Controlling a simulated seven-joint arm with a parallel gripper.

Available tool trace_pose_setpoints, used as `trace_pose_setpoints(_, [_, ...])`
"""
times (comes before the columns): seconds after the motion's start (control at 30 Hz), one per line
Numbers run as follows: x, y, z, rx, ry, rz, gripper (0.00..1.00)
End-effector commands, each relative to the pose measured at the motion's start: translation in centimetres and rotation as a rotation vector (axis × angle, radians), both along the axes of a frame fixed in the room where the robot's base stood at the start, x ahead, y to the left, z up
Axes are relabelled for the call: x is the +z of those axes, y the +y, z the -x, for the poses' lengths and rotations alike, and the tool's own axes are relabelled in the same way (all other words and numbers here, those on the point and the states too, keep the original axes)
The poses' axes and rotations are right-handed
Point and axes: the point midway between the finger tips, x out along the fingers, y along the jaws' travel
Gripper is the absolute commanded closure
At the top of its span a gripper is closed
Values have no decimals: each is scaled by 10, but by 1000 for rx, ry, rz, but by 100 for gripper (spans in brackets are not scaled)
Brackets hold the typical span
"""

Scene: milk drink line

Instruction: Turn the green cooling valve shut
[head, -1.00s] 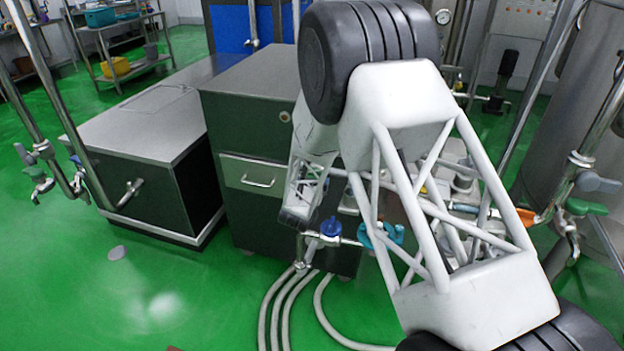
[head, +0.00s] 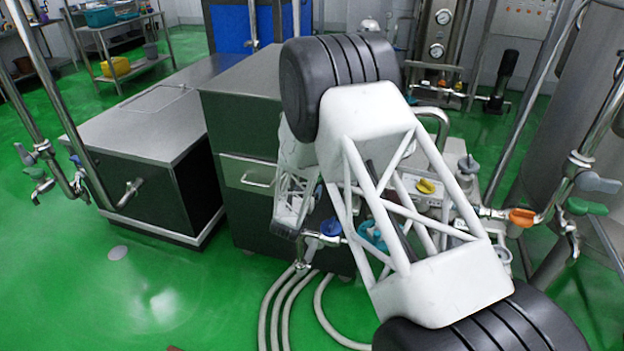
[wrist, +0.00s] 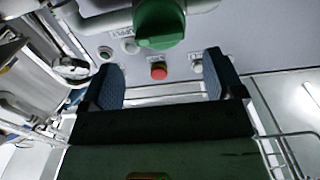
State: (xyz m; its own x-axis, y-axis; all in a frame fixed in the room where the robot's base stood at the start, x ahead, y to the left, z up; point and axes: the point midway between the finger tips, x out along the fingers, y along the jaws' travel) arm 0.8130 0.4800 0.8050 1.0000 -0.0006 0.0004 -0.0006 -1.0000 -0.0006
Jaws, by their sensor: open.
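In the wrist view a green valve knob (wrist: 158,28) sits at the top, in front of a pale panel and on a pale fitting. My gripper (wrist: 164,82) is open and empty, its two dark fingers apart below the knob and not touching it. In the head view my arm hides my fingertips, and I cannot pick out this same knob there. A green lever (head: 585,206) shows on the pipe by the tank at the right, but I cannot tell whether it is the same valve.
A red button (wrist: 158,71) and small labelled fittings sit on the panel. In the head view a blue valve (head: 331,227), a yellow knob (head: 426,186) and an orange handle (head: 522,217) surround my arm. Hoses (head: 272,312) run over the green floor. A dark cabinet (head: 241,125) stands left.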

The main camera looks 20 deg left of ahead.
Motion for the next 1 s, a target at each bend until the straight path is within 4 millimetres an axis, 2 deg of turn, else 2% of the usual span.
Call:
trace_pose_setpoints(0.5, [0, 0, -56, -1, 0, 0, 13])
trace_pose_setpoints(0.7, [0, 0, -66, 1, 1, 1, 13])
trace_pose_setpoints(1.0, [0, 0, -67, 1, 1, 1, 13])
